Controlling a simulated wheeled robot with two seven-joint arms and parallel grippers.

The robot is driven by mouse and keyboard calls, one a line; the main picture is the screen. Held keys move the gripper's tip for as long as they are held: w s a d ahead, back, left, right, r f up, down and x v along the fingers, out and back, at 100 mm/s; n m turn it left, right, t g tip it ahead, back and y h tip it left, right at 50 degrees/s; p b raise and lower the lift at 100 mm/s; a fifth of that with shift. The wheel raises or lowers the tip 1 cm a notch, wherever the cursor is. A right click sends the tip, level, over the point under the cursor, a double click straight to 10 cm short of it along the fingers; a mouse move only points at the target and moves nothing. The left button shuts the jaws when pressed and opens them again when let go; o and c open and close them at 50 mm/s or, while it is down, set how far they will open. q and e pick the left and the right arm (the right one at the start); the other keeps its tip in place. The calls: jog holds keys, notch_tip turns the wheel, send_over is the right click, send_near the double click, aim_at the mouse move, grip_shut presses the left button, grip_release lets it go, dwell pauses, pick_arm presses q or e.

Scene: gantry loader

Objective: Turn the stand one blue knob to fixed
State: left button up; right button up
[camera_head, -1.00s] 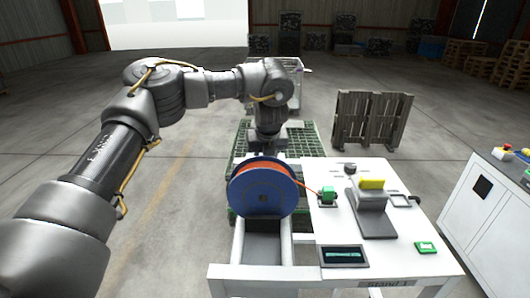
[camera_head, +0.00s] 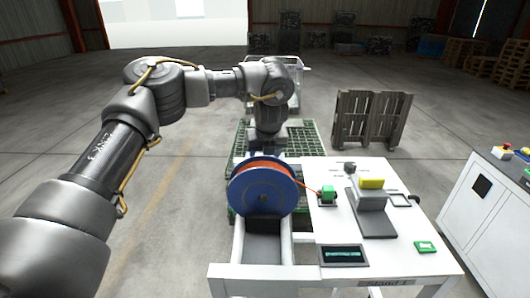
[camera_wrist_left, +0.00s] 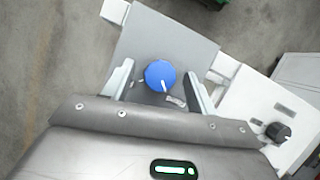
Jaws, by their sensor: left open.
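The blue knob (camera_wrist_left: 160,76) sits on a light grey plate (camera_wrist_left: 190,45) in the left wrist view. Its white pointer line points down in the picture, toward a small pale label (camera_wrist_left: 176,101). My left gripper (camera_wrist_left: 160,84) is open, with one finger on each side of the knob and a gap visible on both sides. In the head view my left gripper (camera_head: 268,148) is behind the spool and partly hidden by it, and the knob cannot be seen there. The stand (camera_head: 310,250) has a white top. My right gripper is not in view.
A blue spool with orange cable (camera_head: 262,187) stands in front of the gripper. A green connector (camera_head: 328,195), a grey block with a yellow top (camera_head: 372,200) and a display (camera_head: 343,255) are on the stand. A dark knob (camera_wrist_left: 277,132) shows at the right.

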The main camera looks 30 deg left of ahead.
pick_arm(q)
jog(key=b+v, duration=0.3)
jog(key=v, duration=0.7)
jog(key=shift+r, duration=0.4)
jog(key=shift+s, duration=0.1)
